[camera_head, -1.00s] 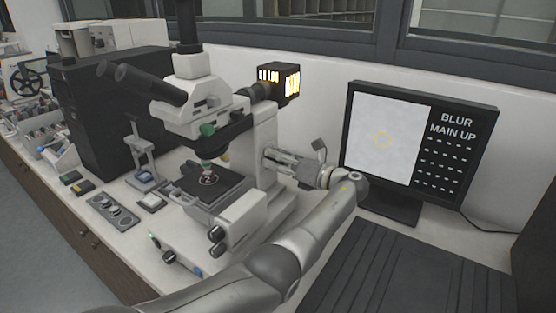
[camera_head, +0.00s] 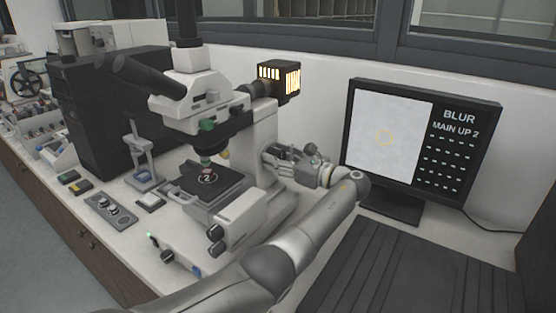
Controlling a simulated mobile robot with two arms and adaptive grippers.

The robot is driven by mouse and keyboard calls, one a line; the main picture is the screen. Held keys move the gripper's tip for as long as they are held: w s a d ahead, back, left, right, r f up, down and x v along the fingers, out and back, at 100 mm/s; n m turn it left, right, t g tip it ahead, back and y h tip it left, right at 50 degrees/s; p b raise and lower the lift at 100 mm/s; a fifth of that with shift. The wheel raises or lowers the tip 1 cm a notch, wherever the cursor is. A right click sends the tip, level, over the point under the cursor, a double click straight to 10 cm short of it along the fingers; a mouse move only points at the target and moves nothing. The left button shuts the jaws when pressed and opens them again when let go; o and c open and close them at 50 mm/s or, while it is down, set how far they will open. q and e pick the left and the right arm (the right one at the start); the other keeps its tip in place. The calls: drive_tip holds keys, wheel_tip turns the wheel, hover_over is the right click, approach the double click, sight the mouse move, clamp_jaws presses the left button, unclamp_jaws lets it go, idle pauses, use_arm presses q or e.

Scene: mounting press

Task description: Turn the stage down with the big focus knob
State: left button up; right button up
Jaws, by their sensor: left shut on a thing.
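The microscope (camera_head: 243,213) is a white body on the bench with dark eyepieces. Its black stage (camera_head: 213,182) carries a round marked specimen under the objective (camera_head: 206,163). My left gripper (camera_head: 276,158) is at the right side of the microscope's column, shut on the big focus knob, which its fingers mostly hide. The monitor (camera_head: 419,150) to the right shows a pale picture with a faint yellow ring and the words "BLUR" and "MAIN UP 2". My right gripper is not in view.
Two small dark knobs (camera_head: 215,240) stick out at the base's near side. A black computer case (camera_head: 105,110) stands behind left. A small stand (camera_head: 141,160) and a grey plate with dials (camera_head: 111,208) lie left of the stage. A black ribbed mat (camera_head: 390,270) covers the right front.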

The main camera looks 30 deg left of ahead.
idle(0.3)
use_arm(q)
drive_tip(key=o, duration=1)
drive_tip(key=d, duration=0.8)
drive_tip(key=s+d, duration=0.1)
drive_tip(key=d, duration=0.3)
drive_tip(key=shift+s+f, duration=0.1)
